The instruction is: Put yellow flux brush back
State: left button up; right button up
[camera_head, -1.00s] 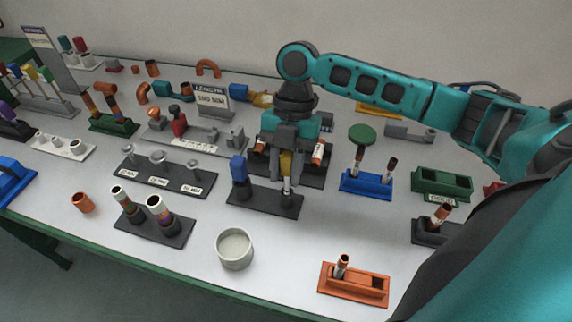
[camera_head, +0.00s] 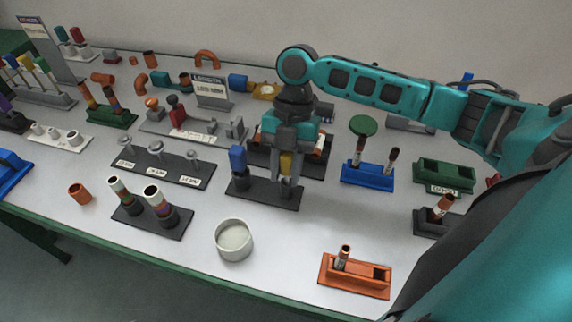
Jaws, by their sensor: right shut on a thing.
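The yellow flux brush (camera_head: 285,164) is upright between the fingers of my right gripper (camera_head: 287,176), which is shut on it. The gripper points down over the right part of a dark holder (camera_head: 262,193) near the middle of the table. A blue-handled brush (camera_head: 238,160) stands upright in the left part of the same holder. The fingers hide much of the yellow brush. I cannot tell whether its lower end is seated in the holder or just above it. My left gripper is not in view.
A round light cup (camera_head: 234,240) stands in front of the holder. A blue block holder (camera_head: 367,173) is to the right, and an orange holder (camera_head: 355,276) is at the front right. A dark rack with silver posts (camera_head: 163,166) is to the left. Clear table lies around the cup.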

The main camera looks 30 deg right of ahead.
jog(key=o, duration=0.9)
jog(key=shift+o, duration=0.2)
jog(key=p+v, duration=0.1)
jog(key=v, duration=1.1)
jog(key=shift+d+r, duration=0.15)
jog(key=shift+r, duration=0.2)
